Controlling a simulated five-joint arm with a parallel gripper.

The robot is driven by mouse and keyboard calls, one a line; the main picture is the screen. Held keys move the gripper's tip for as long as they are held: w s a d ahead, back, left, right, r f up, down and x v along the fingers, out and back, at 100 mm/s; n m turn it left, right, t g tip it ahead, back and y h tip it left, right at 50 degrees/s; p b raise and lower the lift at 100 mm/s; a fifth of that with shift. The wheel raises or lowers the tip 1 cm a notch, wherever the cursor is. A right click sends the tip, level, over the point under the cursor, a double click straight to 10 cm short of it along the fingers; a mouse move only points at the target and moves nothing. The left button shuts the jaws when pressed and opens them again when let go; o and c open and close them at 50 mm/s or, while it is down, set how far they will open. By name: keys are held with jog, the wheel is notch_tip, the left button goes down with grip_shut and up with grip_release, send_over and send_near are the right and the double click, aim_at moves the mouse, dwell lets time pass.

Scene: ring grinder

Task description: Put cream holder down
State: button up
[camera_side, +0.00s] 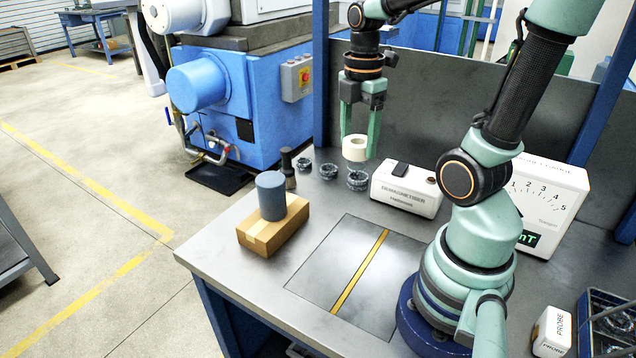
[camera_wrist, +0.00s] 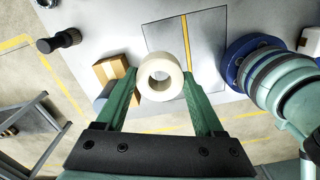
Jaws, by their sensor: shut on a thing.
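The cream holder (camera_side: 355,143) is a short, thick cream ring. My gripper (camera_side: 358,152) points down and is shut on it, one green finger on each side. In the side view it is held in the air above the back of the grey bench, with a dark ring below it in the picture. In the wrist view, the holder (camera_wrist: 160,94) sits between the fingertips of my gripper (camera_wrist: 160,74), its round hole facing the camera. Bench surface shows beyond it.
Several dark rings (camera_side: 328,171) and a black post (camera_side: 288,165) stand at the back. A white demagnetiser (camera_side: 405,189) is right of them. A blue-grey cylinder (camera_side: 271,195) stands on a cardboard box (camera_side: 258,239). The plate with a yellow strip (camera_side: 358,275) is clear.

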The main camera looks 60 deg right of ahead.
aim_at(361, 225)
jog(key=shift+s+d, duration=0.25)
jog(key=shift+d, duration=0.4)
jog(key=shift+s+d, duration=0.2)
jog(key=shift+d, duration=0.4)
jog(key=f, duration=2)
jog(key=shift+s+d, duration=0.1)
jog(key=shift+d, duration=0.2)
jog(key=shift+f, duration=0.1)
jog(key=o, duration=1.4)
